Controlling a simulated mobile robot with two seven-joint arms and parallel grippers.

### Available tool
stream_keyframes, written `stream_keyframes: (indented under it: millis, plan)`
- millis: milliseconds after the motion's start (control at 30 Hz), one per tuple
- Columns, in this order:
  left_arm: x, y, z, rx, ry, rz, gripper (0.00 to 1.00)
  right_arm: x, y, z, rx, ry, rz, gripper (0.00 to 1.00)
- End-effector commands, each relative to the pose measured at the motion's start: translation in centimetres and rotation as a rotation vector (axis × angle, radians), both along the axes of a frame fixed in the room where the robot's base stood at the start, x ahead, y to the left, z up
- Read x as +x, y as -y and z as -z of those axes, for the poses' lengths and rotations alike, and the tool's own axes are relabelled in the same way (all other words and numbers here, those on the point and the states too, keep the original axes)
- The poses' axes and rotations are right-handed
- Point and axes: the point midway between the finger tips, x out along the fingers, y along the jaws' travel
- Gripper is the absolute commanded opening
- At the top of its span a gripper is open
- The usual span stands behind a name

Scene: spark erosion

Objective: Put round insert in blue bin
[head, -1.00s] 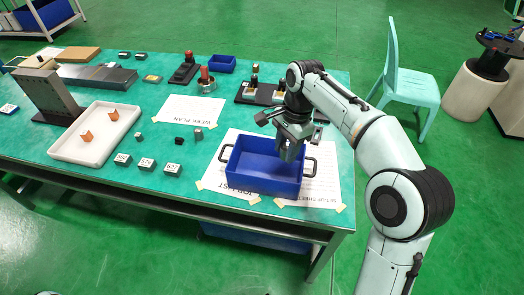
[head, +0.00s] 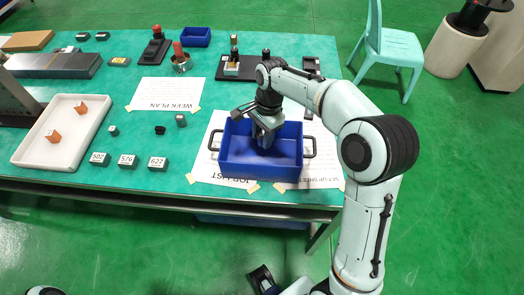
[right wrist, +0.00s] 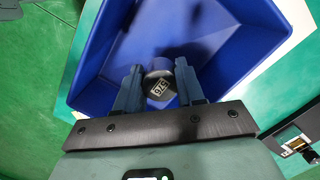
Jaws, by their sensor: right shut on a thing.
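The blue bin (head: 242,169) stands on papers near the front right of the table, with a black handle at each end. My right gripper (head: 262,140) reaches down into the bin. In the right wrist view its two fingers (right wrist: 158,88) are shut on the round insert (right wrist: 157,70), a short grey cylinder with a dark numbered face. The blue walls and floor of the bin (right wrist: 225,35) surround the insert there. I cannot tell whether the insert touches the floor. In the head view the insert is hidden by the gripper and bin.
A white tray (head: 75,153) with two orange pieces lies at the left. Numbered dark blocks (head: 127,161) sit along the front edge. A smaller blue bin (head: 196,37) and a holder (head: 240,66) stand at the back. A pale green chair (head: 385,45) stands beyond the table.

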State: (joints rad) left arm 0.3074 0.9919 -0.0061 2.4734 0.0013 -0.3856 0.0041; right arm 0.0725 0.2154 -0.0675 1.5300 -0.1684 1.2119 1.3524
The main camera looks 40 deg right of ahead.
Motion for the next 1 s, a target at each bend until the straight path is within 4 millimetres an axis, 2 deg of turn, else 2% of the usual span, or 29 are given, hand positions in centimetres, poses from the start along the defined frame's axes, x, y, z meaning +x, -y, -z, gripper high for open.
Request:
stream_keyframes:
  millis: [33, 267, 533, 1000]
  plan:
    - [0.0, 0.0, 0.2, 0.0, 0.0, 0.0, 0.43, 0.0, 0.0, 0.9, 0.001, -0.002, 0.0, 0.0]
    - [-0.1, 0.0, 0.5, 0.0, -0.001, 0.0, 0.43, 0.0, 0.0, 2.9, 0.0, 0.0, -0.001, 0.0]
    - [-0.3, 0.0, 1.1, 0.0, -0.003, 0.0, 0.43, 0.0, 0.0, 7.3, 0.001, -0.001, 0.0, 0.0]
    - [-0.3, 0.0, 1.2, 0.0, -0.003, 0.0, 0.43, 0.0, 0.0, 8.1, 0.0, 0.002, -0.001, 0.0]
